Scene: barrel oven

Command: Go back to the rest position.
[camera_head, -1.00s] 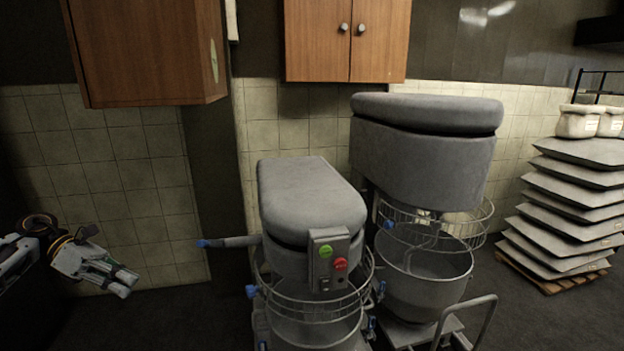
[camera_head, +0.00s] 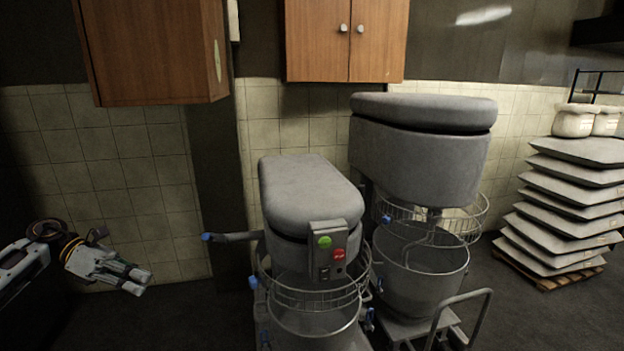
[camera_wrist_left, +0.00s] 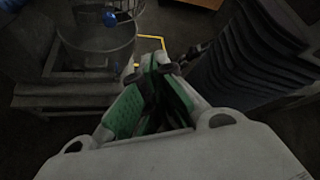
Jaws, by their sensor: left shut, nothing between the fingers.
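My left gripper (camera_head: 139,282) is at the lower left of the head view, in front of the tiled wall and left of the mixers. It is shut and empty. In the left wrist view its green-padded fingers (camera_wrist_left: 157,62) come together at the tips with nothing between them. My right gripper does not show in any view.
A smaller grey mixer (camera_head: 305,195) with a green and a red button stands in the middle. A larger mixer (camera_head: 420,160) with a metal bowl is behind it to the right. Stacked sacks (camera_head: 575,200) are at the right. Wooden cabinets (camera_head: 150,50) hang above.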

